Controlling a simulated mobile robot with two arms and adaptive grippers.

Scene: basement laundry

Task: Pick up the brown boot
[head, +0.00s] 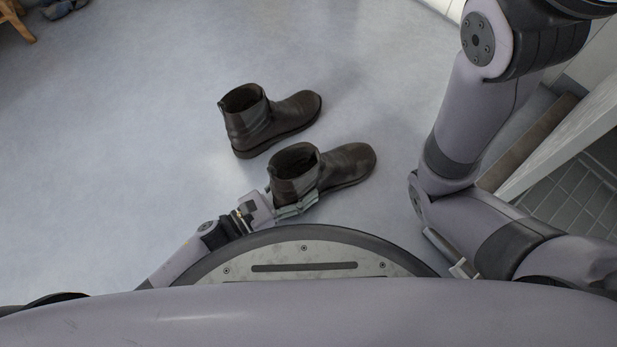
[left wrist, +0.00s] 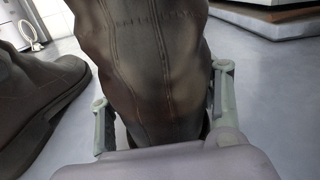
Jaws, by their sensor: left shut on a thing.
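Two dark brown ankle boots are on the grey floor in the head view. The nearer brown boot (head: 345,166) stands upright close in front of my base, toe to the right. My left gripper (head: 296,203) is shut on its heel end. In the left wrist view the boot's shaft (left wrist: 160,70) fills the middle, with a finger on each side. The other brown boot (head: 278,116) stands just beyond it, apart from the gripper; its dark side shows at the left of the left wrist view (left wrist: 38,105). My right gripper is not clearly in view.
Bare floor (head: 120,130) lies to the left and beyond the boots. A white panel with a wooden step (head: 530,140) stands at the right, behind my right arm. A wooden stool leg (head: 17,20) and a dark bluish item (head: 62,8) are at the far left.

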